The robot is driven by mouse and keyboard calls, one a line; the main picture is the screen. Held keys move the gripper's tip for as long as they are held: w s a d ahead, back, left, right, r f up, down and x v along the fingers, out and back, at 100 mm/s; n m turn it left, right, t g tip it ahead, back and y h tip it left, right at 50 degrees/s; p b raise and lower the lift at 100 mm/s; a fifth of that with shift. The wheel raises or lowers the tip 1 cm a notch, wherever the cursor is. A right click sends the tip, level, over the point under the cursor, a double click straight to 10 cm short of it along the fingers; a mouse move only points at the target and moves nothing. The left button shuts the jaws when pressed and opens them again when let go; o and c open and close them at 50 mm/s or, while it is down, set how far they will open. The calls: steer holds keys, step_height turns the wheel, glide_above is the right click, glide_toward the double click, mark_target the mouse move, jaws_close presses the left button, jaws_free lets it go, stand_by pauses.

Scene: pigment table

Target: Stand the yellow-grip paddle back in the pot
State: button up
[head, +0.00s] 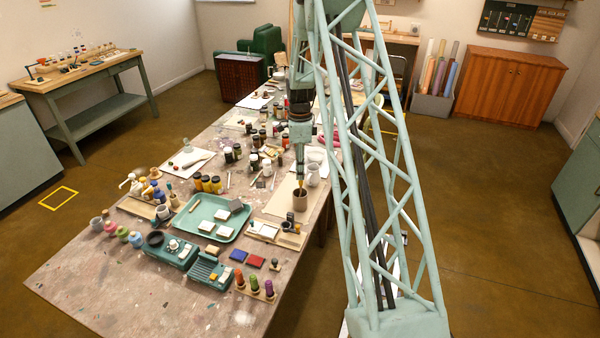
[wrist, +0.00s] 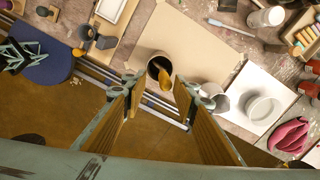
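The pot (head: 300,202) is a brown cylinder standing upright near the table's right edge. In the wrist view its pale rim and dark inside (wrist: 154,67) show just beyond my fingertips. The yellow grip of the paddle (wrist: 165,80) rises from the pot's mouth. It also shows as a small yellow bit above the pot in the head view (head: 300,185). The paddle's lower part is hidden in the pot. My gripper (head: 301,178) points down above the pot. In the wrist view its fingers (wrist: 160,82) are apart, with clear space on both sides of the grip.
A grey cup (head: 313,177) stands close behind the pot, beside my gripper. A tan board (wrist: 180,38) lies beside the pot. A white sheet with a round white dish (wrist: 262,107) lies to the right in the wrist view. A teal tray (head: 228,237) lies left of the pot.

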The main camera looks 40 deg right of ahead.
step_height(320, 180, up, 11)
stand_by(0.7)
stand_by(1.3)
steer(key=s+a+r+n+t+b, duration=0.1)
steer(key=s+a+r+n+b, duration=0.1)
steer(key=s+a+r+n, duration=0.45)
steer(key=s+a+r+n+b, duration=0.1)
steer(key=s+a+r+n, duration=0.15)
steer(key=a+r, duration=0.8)
steer(key=s+a+r+n+t+b, duration=0.15)
steer(key=s+a+r+n, duration=0.35)
steer(key=a, duration=0.6)
steer(key=s+a+n+b, duration=0.1)
steer(key=s+a+n, duration=0.3)
steer(key=s, duration=0.6)
steer(key=s+a+n+t+b, duration=0.1)
steer(key=s+a+n+b, duration=0.1)
steer(key=s+a+n, duration=0.2)
steer(key=s+a+n+b, duration=0.2)
steer(key=s+a, duration=0.6)
steer(key=s, duration=0.9)
steer(key=shift+a+f+n, duration=0.2)
steer(key=shift+f+n, duration=0.15)
steer(key=shift+n, duration=0.65)
